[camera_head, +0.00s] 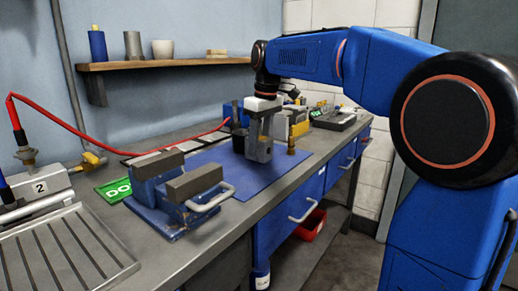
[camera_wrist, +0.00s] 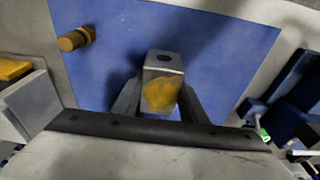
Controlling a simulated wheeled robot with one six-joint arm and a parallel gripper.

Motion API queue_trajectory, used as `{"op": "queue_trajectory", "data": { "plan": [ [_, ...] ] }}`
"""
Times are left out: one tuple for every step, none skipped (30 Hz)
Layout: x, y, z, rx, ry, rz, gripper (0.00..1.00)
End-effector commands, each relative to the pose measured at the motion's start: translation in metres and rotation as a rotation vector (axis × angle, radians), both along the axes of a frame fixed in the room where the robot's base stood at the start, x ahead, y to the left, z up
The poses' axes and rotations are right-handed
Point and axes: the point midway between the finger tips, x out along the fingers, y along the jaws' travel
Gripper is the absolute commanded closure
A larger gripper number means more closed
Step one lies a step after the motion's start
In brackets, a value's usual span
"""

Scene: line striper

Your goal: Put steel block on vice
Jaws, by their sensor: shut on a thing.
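The steel block (camera_head: 260,151) is a grey block over the blue mat on the bench. I cannot tell whether the block touches the mat. The vice (camera_head: 172,217) has a blue body, two grey jaws with a gap between them and a pale handle. It stands at the mat's left, apart from my gripper.
The blue mat (camera_head: 225,177) is largely bare between block and vice. A brass fitting (camera_head: 291,144) stands close right of the block. A red hose (camera_head: 60,122) runs behind the vice. A grooved metal tray (camera_head: 65,250) lies front left.

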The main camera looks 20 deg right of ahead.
Motion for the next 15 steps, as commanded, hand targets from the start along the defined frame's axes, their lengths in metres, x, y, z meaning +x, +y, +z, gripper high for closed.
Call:
{"op": "queue_trajectory", "data": {
  "plan": [
    [0.000, 0.000, -0.007, 0.000, 0.000, 0.000, 1.00],
    [0.000, 0.000, -0.010, 0.000, 0.000, 0.000, 1.00],
    [0.000, 0.000, -0.013, 0.000, 0.000, 0.000, 1.00],
    [0.000, 0.000, -0.014, 0.001, -0.001, 0.000, 1.00],
    [0.000, 0.000, -0.015, 0.001, -0.001, 0.000, 1.00],
    [0.000, 0.000, -0.015, 0.000, -0.001, 0.000, 1.00],
    [0.000, 0.000, -0.015, 0.000, -0.001, 0.000, 1.00],
    [0.000, 0.000, -0.015, 0.000, -0.002, 0.000, 1.00],
    [0.000, 0.000, -0.015, 0.000, -0.001, 0.000, 1.00],
    [0.000, 0.000, -0.015, 0.000, -0.001, 0.000, 1.00],
    [0.000, 0.000, -0.015, 0.000, -0.001, 0.000, 1.00],
    [0.000, 0.000, -0.015, 0.000, -0.001, 0.000, 1.00],
    [0.000, 0.000, -0.016, 0.000, -0.001, 0.000, 1.00],
    [0.000, 0.000, -0.016, 0.000, -0.001, 0.000, 1.00],
    [0.000, 0.000, -0.017, 0.000, -0.001, 0.000, 1.00]
  ]
}}
